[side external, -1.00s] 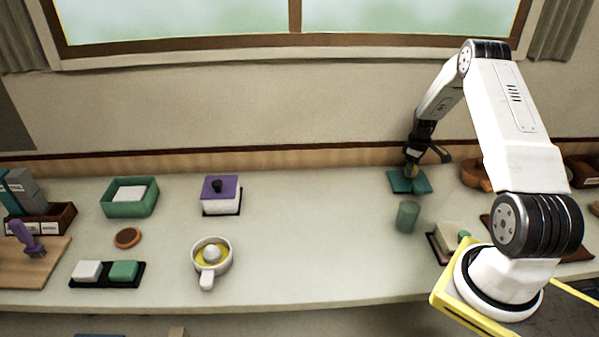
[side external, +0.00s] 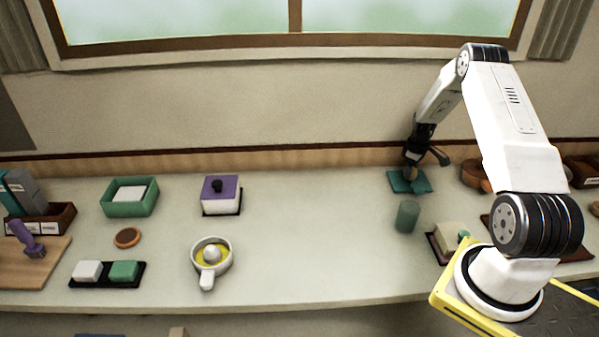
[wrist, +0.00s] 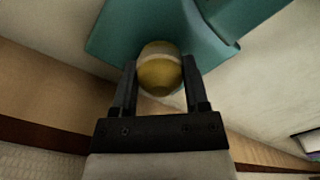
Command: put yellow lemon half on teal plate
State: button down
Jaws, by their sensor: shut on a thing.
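The yellow lemon half (wrist: 160,72) is between the fingers of my gripper (wrist: 160,85) in the wrist view. My gripper is shut on it, with a finger on each side. The teal plate (wrist: 118,32) lies behind and under the lemon half in that view. In the side external view the teal plate (side external: 422,187) is at the back right of the counter, and my gripper (side external: 411,170) is right over it. The lemon half is small and mostly hidden there. I cannot tell whether it touches the plate.
A green cup (side external: 407,217) stands in front of the plate. A brown round container (side external: 474,176) is to its right. A white juicer (side external: 211,257) and a purple-lidded box (side external: 221,195) stand further left. The counter's middle is clear.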

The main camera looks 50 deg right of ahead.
jog(key=shift+f, duration=0.4)
grip_release()
jog(key=shift+r, duration=0.15)
dwell(0.5)
jog(key=shift+r, duration=3.75)
